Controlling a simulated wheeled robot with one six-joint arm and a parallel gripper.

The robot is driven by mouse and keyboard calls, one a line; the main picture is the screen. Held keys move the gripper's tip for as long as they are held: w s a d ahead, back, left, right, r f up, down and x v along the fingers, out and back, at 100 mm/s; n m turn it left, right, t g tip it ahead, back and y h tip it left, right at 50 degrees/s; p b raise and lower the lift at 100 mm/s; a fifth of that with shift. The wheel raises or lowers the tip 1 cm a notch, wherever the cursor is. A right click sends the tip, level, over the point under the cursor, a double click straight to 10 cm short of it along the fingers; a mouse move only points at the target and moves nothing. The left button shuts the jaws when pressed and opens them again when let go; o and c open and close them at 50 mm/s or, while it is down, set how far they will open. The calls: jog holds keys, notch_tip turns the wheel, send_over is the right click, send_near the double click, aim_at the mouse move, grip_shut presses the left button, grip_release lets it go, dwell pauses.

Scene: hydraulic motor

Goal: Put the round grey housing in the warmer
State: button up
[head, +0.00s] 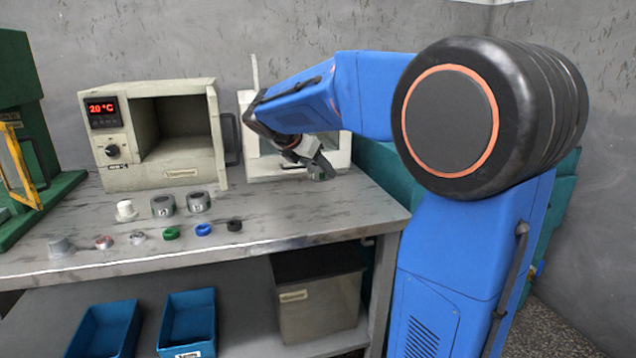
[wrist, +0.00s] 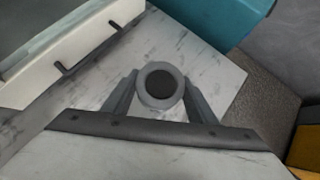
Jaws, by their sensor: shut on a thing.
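My gripper (head: 316,164) is over the right part of the bench, in front of the white machine. In the wrist view, my gripper (wrist: 160,92) is shut on a round grey housing (wrist: 144,94), which shows as a grey ring with a dark centre between the two fingers. In the head view the held housing (head: 321,173) is small and partly hidden by the fingers. The warmer (head: 161,176) is the beige box at the left with a red display. Its door (head: 218,135) stands open on the right side, and its cavity (head: 180,130) looks empty.
Two grey cylinders (head: 163,206) and a white part (head: 126,210) stand before the warmer. Several small coloured parts (head: 203,230) line the bench's front. The white machine (head: 246,125) stands right of the warmer. The bench top (head: 290,215) is clear at the right.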

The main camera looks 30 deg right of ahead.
jog(key=shift+r, duration=0.75)
jog(key=shift+r, duration=0.15)
dwell(0.3)
jog(key=shift+f, duration=5)
jog(key=shift+f, duration=0.1)
jog(key=o, duration=1.5)
jog(key=shift+f, duration=0.1)
jog(key=shift+c, duration=0.2)
